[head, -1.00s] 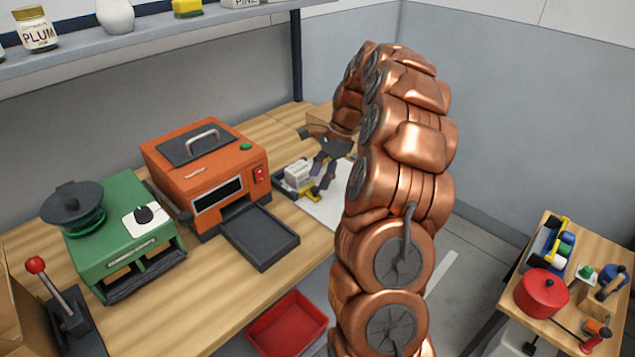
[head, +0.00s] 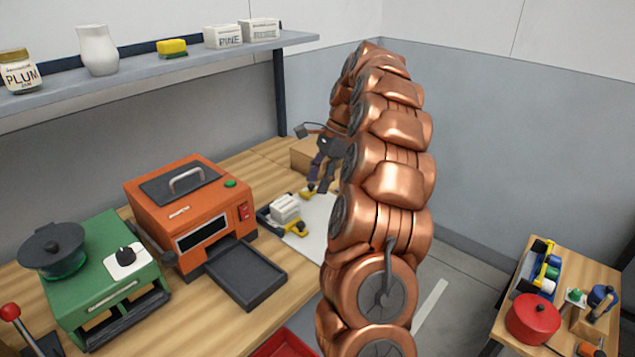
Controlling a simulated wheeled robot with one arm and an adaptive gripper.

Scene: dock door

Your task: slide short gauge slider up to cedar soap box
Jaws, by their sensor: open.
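A small white box (head: 285,208), likely the cedar soap box, sits in a dark gauge frame (head: 268,222) on the worktop; its label is too small to read. A yellow slider piece (head: 298,229) with dark parts lies at the box's near right side. A second yellow piece (head: 307,195) shows behind and right of the box, just below my fingers; I cannot tell which is the short slider. My gripper (head: 318,185) is open, above and behind the box, apart from it. My arm hides part of the area to the right.
An orange oven-like machine (head: 190,205) with a dark tray (head: 245,272) stands left of the gauge, and a green stove (head: 95,280) further left. A pale sheet (head: 318,215) lies beneath the gauge. A cardboard box (head: 305,152) stands behind. A shelf (head: 130,80) holds labelled boxes.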

